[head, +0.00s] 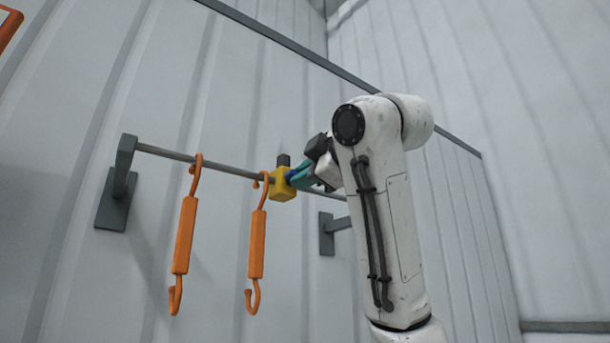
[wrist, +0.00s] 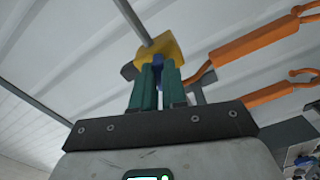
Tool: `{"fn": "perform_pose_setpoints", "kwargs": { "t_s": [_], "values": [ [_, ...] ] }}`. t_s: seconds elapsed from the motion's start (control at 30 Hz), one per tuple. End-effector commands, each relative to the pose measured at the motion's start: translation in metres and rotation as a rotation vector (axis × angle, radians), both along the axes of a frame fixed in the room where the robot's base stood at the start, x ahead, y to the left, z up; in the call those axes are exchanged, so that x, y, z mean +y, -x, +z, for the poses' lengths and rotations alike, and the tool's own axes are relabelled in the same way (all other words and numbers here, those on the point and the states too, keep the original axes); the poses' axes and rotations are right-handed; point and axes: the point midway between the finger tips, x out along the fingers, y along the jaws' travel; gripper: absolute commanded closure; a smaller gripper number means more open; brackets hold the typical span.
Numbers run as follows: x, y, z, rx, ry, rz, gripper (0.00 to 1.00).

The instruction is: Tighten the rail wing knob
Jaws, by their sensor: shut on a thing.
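A yellow block (head: 283,186) sits around the grey rail (head: 225,168), right of two orange hooks. It also shows in the wrist view (wrist: 166,45) just beyond my fingertips. The blue wing knob (wrist: 158,66) is on the near side of the block, between my two teal fingers. In the head view only a sliver of the knob (head: 290,174) shows. My gripper (head: 299,177) reaches in from the right and is shut on the knob. The fingers partly hide the knob, and its exact turn angle cannot be told.
One orange hook (head: 257,245) hangs close beside the block, and another (head: 184,235) hangs further left. Grey brackets (head: 118,190) hold the rail off the pale ribbed wall (head: 60,240).

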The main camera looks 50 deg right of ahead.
Motion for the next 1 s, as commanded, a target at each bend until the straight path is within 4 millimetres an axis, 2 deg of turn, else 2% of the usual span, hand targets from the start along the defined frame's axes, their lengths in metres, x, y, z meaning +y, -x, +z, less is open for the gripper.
{"fn": "perform_pose_setpoints", "kwargs": {
  "t_s": [0.63,0.67,0.7,0.9,1.0],
  "values": [
    [-0.0005,-0.0008,-0.0035,-0.004,-0.048,-0.002,1.00],
    [-0.0006,-0.0008,-0.0034,-0.005,-0.047,-0.002,0.85],
    [-0.0005,-0.0008,-0.0033,-0.005,-0.047,-0.001,0.81],
    [-0.0003,-0.0004,-0.0021,-0.008,-0.046,-0.001,0.62],
    [-0.0002,-0.0003,-0.0016,-0.010,-0.046,-0.001,0.62]
  ]
}}
